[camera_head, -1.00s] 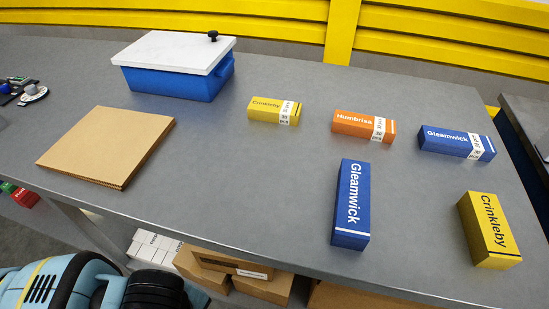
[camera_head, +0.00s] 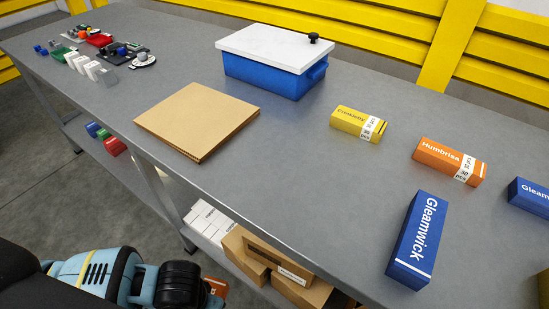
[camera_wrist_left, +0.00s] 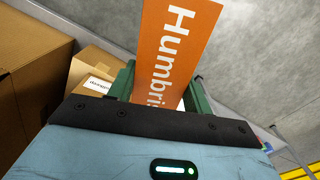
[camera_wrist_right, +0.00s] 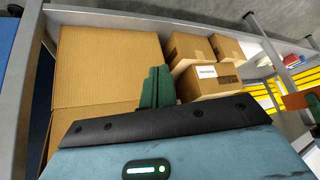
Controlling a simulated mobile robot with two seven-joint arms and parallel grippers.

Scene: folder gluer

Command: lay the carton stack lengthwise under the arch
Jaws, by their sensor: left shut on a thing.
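An orange Humbrisa carton stack (camera_wrist_left: 172,50) stands out between the green fingers of my left gripper (camera_wrist_left: 158,92) in the left wrist view. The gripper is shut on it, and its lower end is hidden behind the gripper. A small orange patch (camera_head: 216,287) shows beside my left arm in the head view, below the table edge; it may be the same stack. My right gripper (camera_wrist_right: 158,87) is empty, its green fingers close together, in front of brown boxes in the right wrist view. I see no arch in any view.
The grey table (camera_head: 290,180) holds a brown cardboard pile (camera_head: 197,120), a blue box with white lid (camera_head: 275,70), yellow Crinkleby (camera_head: 350,118), orange Humbrisa (camera_head: 440,157) and blue Gleamwick (camera_head: 412,235) cartons. Small parts (camera_head: 98,40) lie at the far left.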

